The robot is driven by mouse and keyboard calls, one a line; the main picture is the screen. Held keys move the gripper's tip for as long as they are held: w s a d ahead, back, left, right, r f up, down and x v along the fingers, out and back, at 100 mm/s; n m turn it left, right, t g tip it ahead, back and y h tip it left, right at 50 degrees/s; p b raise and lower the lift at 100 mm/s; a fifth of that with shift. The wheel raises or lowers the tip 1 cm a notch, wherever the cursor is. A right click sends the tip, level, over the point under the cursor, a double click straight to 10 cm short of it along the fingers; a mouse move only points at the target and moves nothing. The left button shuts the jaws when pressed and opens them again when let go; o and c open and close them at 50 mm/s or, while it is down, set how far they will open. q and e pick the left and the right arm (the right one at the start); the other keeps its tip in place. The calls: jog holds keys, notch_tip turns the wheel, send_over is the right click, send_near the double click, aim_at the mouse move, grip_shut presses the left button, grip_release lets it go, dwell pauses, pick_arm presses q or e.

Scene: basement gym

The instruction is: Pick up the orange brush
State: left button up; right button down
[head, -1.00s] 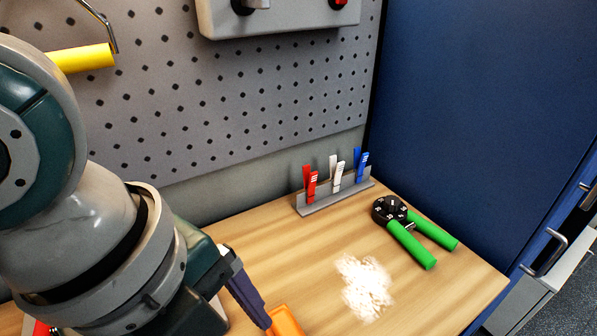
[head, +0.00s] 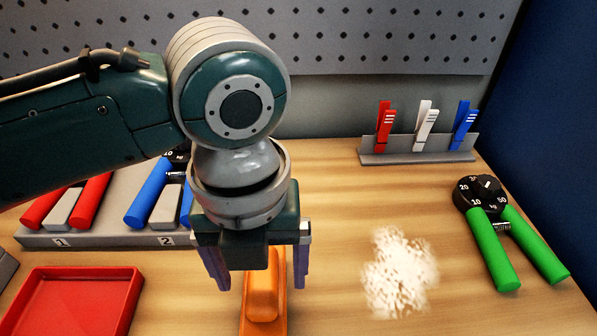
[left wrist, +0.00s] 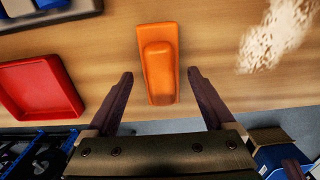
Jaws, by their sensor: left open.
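The orange brush (head: 263,292) lies on the wooden bench below my left gripper in the head view, its far part hidden behind the gripper. My left gripper (head: 258,280) points down over it, its two purple fingers apart, one on each side of the brush. In the left wrist view the whole orange brush (left wrist: 159,62) shows, ahead of and between the open fingertips of my left gripper (left wrist: 160,76). Nothing is held between the fingers. My right gripper is not in view.
A white powder patch (head: 399,273) lies right of the brush. A green-handled hand grip (head: 490,250) lies farther right. A grey rack (head: 418,148) with red, white and blue clothespins stands at the back. A red tray (head: 75,300) and a holder (head: 100,238) with coloured grips are at left.

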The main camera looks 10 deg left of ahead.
aim_at(261, 275)
pick_arm(q)
notch_tip(261, 275, down, 3)
jog(key=shift+f, duration=0.15)
jog(key=shift+c, duration=0.4)
jog(key=c, duration=1.3)
notch_tip(261, 275, up, 20)
jog(key=p, duration=0.3)
